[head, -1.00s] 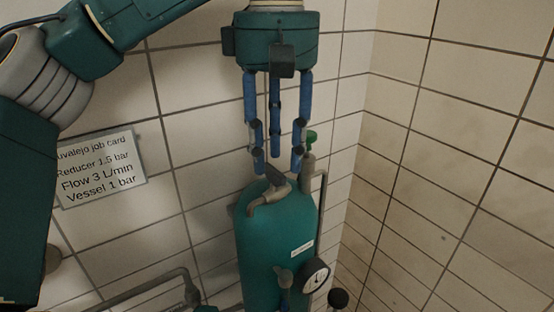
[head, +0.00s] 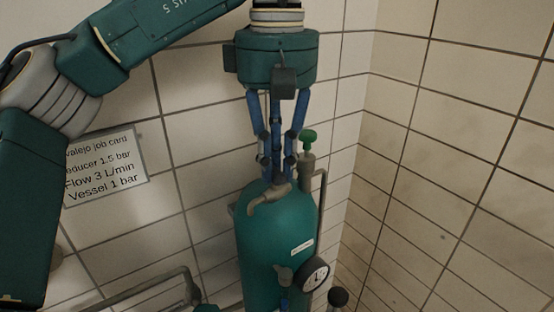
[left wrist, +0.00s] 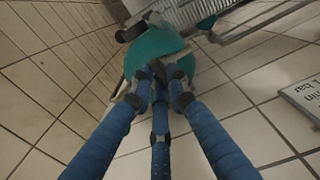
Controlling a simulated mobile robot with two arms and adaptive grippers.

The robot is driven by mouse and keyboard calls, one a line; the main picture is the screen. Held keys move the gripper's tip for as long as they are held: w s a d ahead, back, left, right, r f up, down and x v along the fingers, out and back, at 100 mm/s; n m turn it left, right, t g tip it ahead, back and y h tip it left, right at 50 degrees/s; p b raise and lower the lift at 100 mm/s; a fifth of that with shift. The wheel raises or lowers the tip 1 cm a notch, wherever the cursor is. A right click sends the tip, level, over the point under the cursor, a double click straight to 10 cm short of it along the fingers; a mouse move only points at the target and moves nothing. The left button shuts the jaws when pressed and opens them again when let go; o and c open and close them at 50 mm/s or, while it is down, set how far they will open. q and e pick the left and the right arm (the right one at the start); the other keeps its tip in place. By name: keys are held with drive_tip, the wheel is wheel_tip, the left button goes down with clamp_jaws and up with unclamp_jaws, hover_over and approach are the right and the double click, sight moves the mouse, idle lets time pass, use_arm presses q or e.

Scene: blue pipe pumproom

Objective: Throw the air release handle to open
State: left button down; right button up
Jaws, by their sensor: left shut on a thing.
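The teal vessel (head: 272,235) stands in the corner, with a grey-beige spout (head: 262,201) on its top. A small dark lever, which I take as the air release handle, sits above the spout and is now mostly hidden by my fingers. My left gripper (head: 276,178) points straight down over the vessel top, its blue fingers drawn together and shut on the handle. In the left wrist view the fingertips (left wrist: 160,76) meet at the teal vessel (left wrist: 150,48) around a dark part. My right gripper is not in view.
A green-topped fitting (head: 309,138) on a grey pipe stands close right of the fingers. A pressure gauge (head: 315,274) sits on the vessel's lower front. A job card (head: 105,167) hangs on the left wall. Tiled walls close in behind and right.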

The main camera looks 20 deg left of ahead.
use_arm(q)
drive_tip(key=n, duration=0.9)
drive_tip(key=shift+w+a+r, duration=0.1)
drive_tip(key=shift+a, duration=0.05)
drive_tip(key=n, duration=0.4)
drive_tip(key=shift+a, duration=0.1)
drive_tip(key=shift+a+r+n, duration=0.1)
drive_tip(key=shift+n, duration=2.4)
drive_tip(key=c, duration=1.7)
unclamp_jaws()
